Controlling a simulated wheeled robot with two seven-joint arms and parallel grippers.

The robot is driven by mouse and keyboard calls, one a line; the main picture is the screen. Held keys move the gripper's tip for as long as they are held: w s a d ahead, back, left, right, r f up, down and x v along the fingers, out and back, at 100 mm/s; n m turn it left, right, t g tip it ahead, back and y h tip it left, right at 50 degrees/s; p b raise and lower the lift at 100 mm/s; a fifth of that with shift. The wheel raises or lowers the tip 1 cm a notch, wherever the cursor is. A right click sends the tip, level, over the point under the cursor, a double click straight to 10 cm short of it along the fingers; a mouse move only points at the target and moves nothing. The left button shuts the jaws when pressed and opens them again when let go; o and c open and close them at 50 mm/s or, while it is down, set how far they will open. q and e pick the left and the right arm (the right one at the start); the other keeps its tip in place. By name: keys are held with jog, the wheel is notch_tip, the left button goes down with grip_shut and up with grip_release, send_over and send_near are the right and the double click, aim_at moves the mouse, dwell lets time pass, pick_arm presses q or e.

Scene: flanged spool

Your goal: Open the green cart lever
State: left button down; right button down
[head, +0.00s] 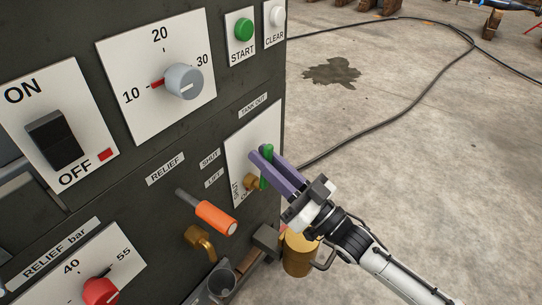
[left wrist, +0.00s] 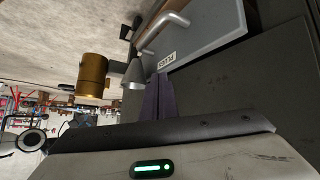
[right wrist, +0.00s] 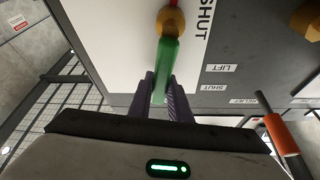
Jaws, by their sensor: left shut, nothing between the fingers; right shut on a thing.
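The green lever (head: 267,167) is on a white plate (head: 240,152) under the "TANK OUT" label, at the right edge of the dark panel. My right gripper (head: 260,153) has its purple fingers on either side of the lever and is shut on it. In the right wrist view the green lever (right wrist: 167,62) runs from a brass hub (right wrist: 170,22) down between the fingers; the plate reads "SHUT" beside it. My left gripper (left wrist: 158,96) shows only in the left wrist view, shut and empty, near a grey front with a handle.
An orange-handled lever (head: 215,217) and a brass elbow (head: 200,241) stick out left of the green lever. A brass cylinder (head: 298,254) stands below my right gripper. A black cable (head: 400,107) lies on the concrete floor, which is open to the right.

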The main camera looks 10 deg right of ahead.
pick_arm(q)
jog(key=shift+s, duration=0.15)
pick_arm(e)
jog(key=shift+s+a+n+g+y, duration=0.15)
jog(key=shift+s+a+n+y, duration=0.1)
jog(key=shift+n, duration=0.35)
jog(key=shift+s+a+n+g+y, duration=0.15)
jog(key=shift+n+y, duration=0.1)
jog(key=shift+n, duration=0.35)
jog(key=c, duration=1.6)
grip_release()
jog(key=shift+c, duration=0.2)
pick_arm(q)
jog(key=shift+s+a+p, duration=0.2)
jog(key=shift+s+p, duration=0.05)
jog(key=shift+p, duration=0.25)
pick_arm(e)
jog(key=v, duration=1)
pick_arm(q)
jog(key=shift+w+r, duration=0.15)
jog(key=shift+r, duration=0.05)
pick_arm(e)
jog(key=shift+d, duration=0.15)
